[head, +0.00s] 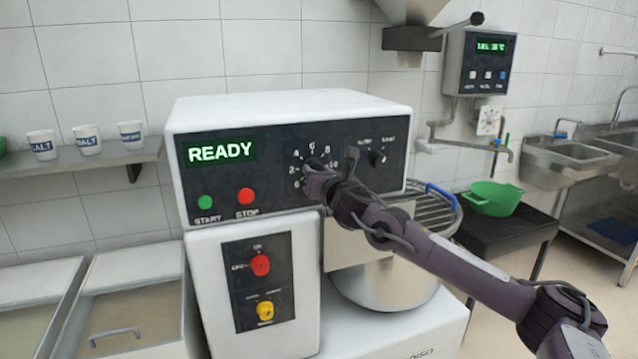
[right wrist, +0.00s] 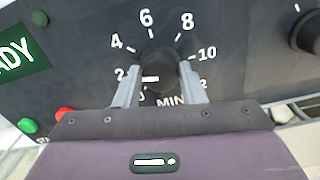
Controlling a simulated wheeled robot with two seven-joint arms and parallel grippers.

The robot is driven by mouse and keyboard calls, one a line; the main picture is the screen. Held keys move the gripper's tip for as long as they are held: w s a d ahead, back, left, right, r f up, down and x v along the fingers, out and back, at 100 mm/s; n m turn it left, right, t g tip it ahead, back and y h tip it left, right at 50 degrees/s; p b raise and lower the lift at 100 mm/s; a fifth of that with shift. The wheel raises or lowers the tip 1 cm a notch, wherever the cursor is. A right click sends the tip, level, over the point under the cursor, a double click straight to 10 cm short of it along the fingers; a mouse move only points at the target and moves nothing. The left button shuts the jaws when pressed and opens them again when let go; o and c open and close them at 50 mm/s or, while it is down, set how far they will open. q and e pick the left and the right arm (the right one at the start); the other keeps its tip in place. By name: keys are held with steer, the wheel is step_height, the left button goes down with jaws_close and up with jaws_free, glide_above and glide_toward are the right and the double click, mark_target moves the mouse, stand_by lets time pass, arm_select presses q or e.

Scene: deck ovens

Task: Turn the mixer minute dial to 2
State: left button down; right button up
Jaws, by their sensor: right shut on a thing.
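The minute dial (right wrist: 160,66) is a round black knob on the mixer's dark control panel (head: 270,160), ringed by white numbers 0 to 12 with "MIN" below. Its white mark lies on the left part of the knob, pointing left near the 2; the exact setting is hard to tell. My right gripper (right wrist: 167,92) is shut on the dial, one grey finger on each side. In the head view my right gripper (head: 311,181) covers most of the dial. The mixer display reads READY (head: 220,151). My left gripper is not in view.
A second knob (head: 377,157) sits right of the dial. Green START (head: 205,202) and red STOP (head: 246,196) buttons are lower left. Below are a red switch (head: 260,265) and yellow knob (head: 265,310). The bowl (head: 385,285) stands under my right arm.

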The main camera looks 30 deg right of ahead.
steer(key=shift+f+n+b, duration=0.15)
steer(key=shift+n+b, duration=0.45)
steer(key=shift+n, duration=0.3)
steer(key=o, duration=1)
